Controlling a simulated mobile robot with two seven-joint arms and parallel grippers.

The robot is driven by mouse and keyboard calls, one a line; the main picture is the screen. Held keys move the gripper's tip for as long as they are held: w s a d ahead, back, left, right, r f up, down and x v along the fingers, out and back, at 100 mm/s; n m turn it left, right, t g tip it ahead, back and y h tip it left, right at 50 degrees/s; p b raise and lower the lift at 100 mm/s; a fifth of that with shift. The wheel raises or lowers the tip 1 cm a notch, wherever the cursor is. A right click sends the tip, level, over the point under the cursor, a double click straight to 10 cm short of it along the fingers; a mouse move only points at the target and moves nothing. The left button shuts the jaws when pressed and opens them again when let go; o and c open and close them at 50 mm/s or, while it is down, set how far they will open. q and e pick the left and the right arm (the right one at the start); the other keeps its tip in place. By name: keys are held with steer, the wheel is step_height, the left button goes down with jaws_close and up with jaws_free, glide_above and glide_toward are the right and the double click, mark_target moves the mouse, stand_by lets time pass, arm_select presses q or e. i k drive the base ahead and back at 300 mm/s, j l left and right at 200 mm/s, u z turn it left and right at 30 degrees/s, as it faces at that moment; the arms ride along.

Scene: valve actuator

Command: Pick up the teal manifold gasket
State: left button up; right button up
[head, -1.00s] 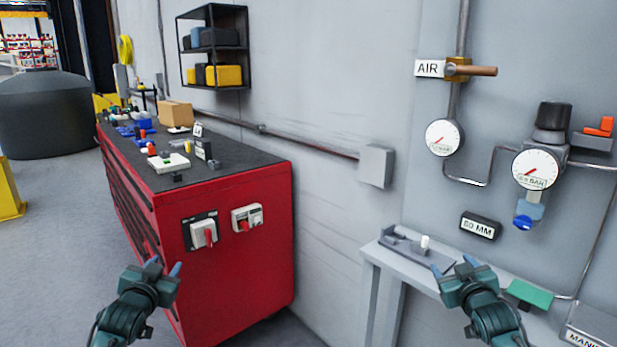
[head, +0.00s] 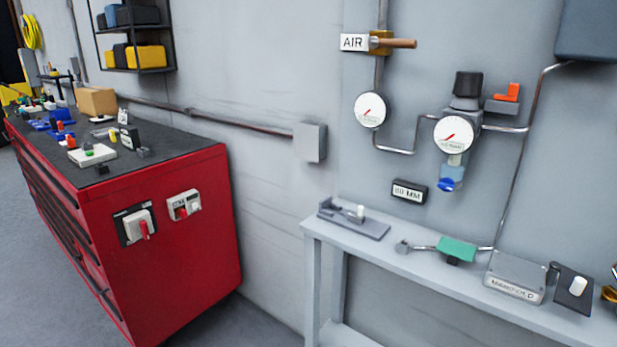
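A teal flat piece, which looks like the manifold gasket (head: 457,249), rests on a small dark support on the grey bench (head: 395,262) at the right. A grey box labelled like "MANIFOLD" (head: 515,277) sits just to its right on the same bench. Neither of my grippers shows in the head view now, so their state cannot be seen.
A red tool cabinet (head: 165,240) with parts on top stands at the left. A grey fixture with a white peg (head: 355,220) is on the bench's left end. Gauges (head: 454,134), pipes and an AIR valve (head: 380,43) are on the wall above. Floor is clear between cabinet and bench.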

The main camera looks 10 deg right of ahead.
mark_target(458, 249)
steer(key=z, duration=1.25)
